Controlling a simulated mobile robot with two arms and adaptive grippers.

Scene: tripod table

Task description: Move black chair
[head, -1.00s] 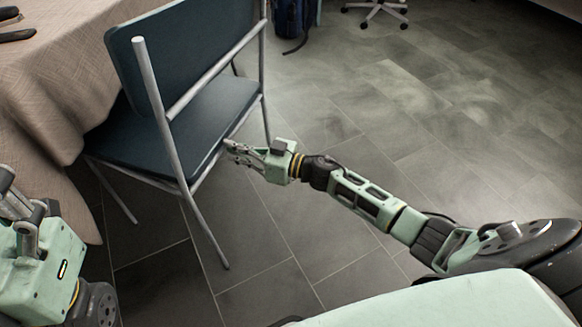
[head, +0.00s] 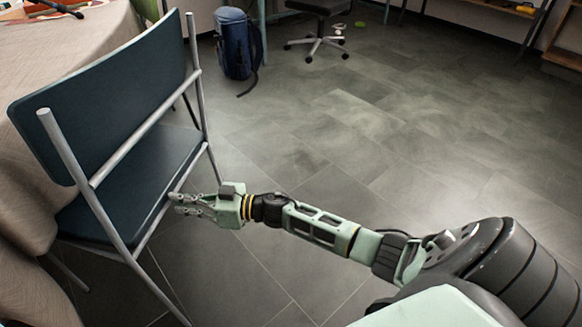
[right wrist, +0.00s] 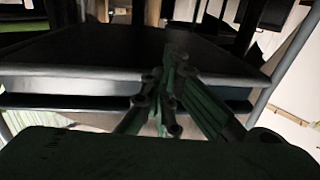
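The black chair, with dark blue-black back and seat (head: 130,180) and grey metal tube frame, stands upright at the left of the head view, close to the table. My right gripper (head: 183,204) is at the chair's near right side, its fingers at the side edge of the seat. In the right wrist view the fingers (right wrist: 165,85) come close together in front of the seat edge (right wrist: 70,72). I cannot tell whether they grip it or only sit beside it. My left gripper is out of view.
A table with a beige cloth (head: 60,55) stands at the left, behind the chair. A blue backpack (head: 233,45) and an office chair (head: 318,42) on wheels are at the back. Shelving (head: 566,55) is at the far right. The tiled floor between is open.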

